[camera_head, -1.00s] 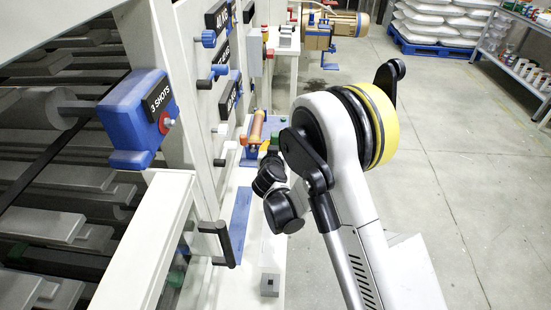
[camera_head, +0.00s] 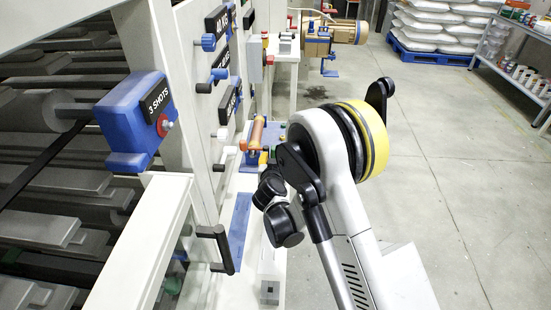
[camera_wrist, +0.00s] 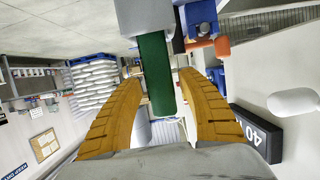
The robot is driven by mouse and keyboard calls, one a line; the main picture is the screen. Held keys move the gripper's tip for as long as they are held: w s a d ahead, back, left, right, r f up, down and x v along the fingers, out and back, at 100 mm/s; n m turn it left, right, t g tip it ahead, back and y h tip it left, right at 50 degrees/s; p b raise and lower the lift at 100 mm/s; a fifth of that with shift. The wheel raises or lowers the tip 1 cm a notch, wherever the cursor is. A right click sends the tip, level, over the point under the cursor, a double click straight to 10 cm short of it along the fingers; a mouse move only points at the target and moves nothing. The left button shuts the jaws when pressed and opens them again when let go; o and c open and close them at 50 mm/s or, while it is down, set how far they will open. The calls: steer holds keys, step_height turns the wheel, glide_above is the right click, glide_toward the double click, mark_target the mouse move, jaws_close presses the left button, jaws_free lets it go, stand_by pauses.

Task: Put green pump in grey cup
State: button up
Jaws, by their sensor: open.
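In the wrist view my gripper (camera_wrist: 160,76) has its two orange fingers spread apart. A long green part (camera_wrist: 153,75), which looks like the green pump, hangs from a light grey block at the top of the picture. Its lower end lies between the fingers in this view, with gaps on both sides; I cannot tell its depth. In the head view my gripper is mostly hidden behind my arm. A small grey box-like holder with a dark opening (camera_head: 270,290), possibly the grey cup, stands at the bottom on the pale ledge.
A blue box labelled 3 SHOTS (camera_head: 135,120) and a black handle (camera_head: 222,248) stick out from the machine at left. A blue stand with an orange roller (camera_head: 257,132) sits on the ledge. Open floor (camera_head: 450,200) lies to the right.

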steer(key=v, duration=0.7)
steer(key=s+d+r+g+h, duration=0.1)
steer(key=s+d+r+g, duration=0.1)
steer(key=s+d+r, duration=0.45)
steer(key=s+d+r+g+h, duration=0.1)
steer(key=s+d+r+g, duration=0.15)
steer(key=d+r, duration=0.65)
steer(key=s+d+g+y, duration=0.1)
steer(key=s+d, duration=0.2)
steer(key=s, duration=0.8)
steer(key=s+d+g+y, duration=0.1)
steer(key=s+d, duration=0.2)
steer(key=s, duration=0.8)
steer(key=shift+s+d+r+g, duration=0.15)
steer(key=shift+s+d+g, duration=0.1)
steer(key=shift+s+g, duration=0.1)
